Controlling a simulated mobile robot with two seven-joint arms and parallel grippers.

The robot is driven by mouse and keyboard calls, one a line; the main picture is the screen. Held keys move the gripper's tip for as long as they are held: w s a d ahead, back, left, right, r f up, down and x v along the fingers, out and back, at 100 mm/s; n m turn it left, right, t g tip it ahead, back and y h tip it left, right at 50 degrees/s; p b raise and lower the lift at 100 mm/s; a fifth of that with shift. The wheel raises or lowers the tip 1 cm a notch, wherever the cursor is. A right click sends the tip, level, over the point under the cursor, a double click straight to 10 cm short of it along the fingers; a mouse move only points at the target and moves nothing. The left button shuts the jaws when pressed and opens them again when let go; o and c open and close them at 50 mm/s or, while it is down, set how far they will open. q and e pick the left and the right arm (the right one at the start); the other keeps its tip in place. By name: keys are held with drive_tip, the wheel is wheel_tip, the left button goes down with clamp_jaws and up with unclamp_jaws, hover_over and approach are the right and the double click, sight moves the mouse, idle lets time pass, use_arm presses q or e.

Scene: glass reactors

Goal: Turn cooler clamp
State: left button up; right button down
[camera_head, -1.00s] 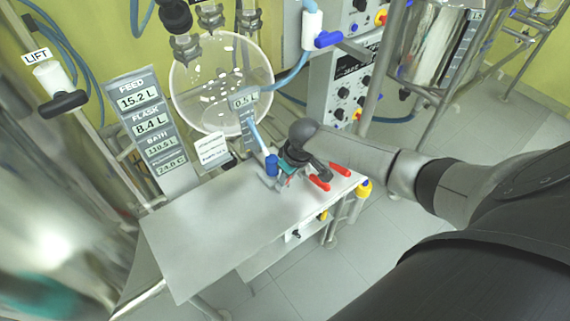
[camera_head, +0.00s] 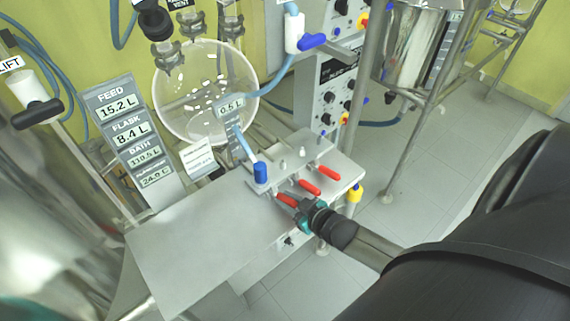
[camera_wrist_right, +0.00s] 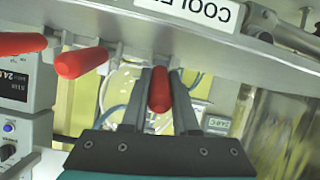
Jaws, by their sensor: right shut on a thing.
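Three red clamp handles stick out from a metal panel at the back right of the bench in the head view: a left one (camera_head: 287,201), a middle one (camera_head: 309,187) and a right one (camera_head: 329,174). My right gripper (camera_head: 298,206) is at the left handle, reaching it from the front right. In the right wrist view, its fingers (camera_wrist_right: 160,80) are shut on a red handle (camera_wrist_right: 159,92), with the two others to the left of it. A label that reads "COOLE", upside down and cut off (camera_wrist_right: 195,10), sits on the panel above. My left gripper's fingers are not in view.
A blue-capped fitting with a hose (camera_head: 260,172) stands on the panel left of the handles. The bare metal bench top (camera_head: 190,245) lies left of my gripper. A round glass flask (camera_head: 205,90) and a display column (camera_head: 130,135) stand behind.

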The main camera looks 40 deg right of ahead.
drive_tip(key=shift+s+f+t+b, duration=0.1)
drive_tip(key=shift+f+t+b, duration=0.25)
drive_tip(key=shift+t+b, duration=0.55)
drive_tip(key=c, duration=0.7)
unclamp_jaws()
drive_tip(key=p+v, duration=0.2)
drive_tip(key=v, duration=1.3)
drive_tip(key=shift+d+r, duration=0.1)
drive_tip(key=shift+r, duration=0.1)
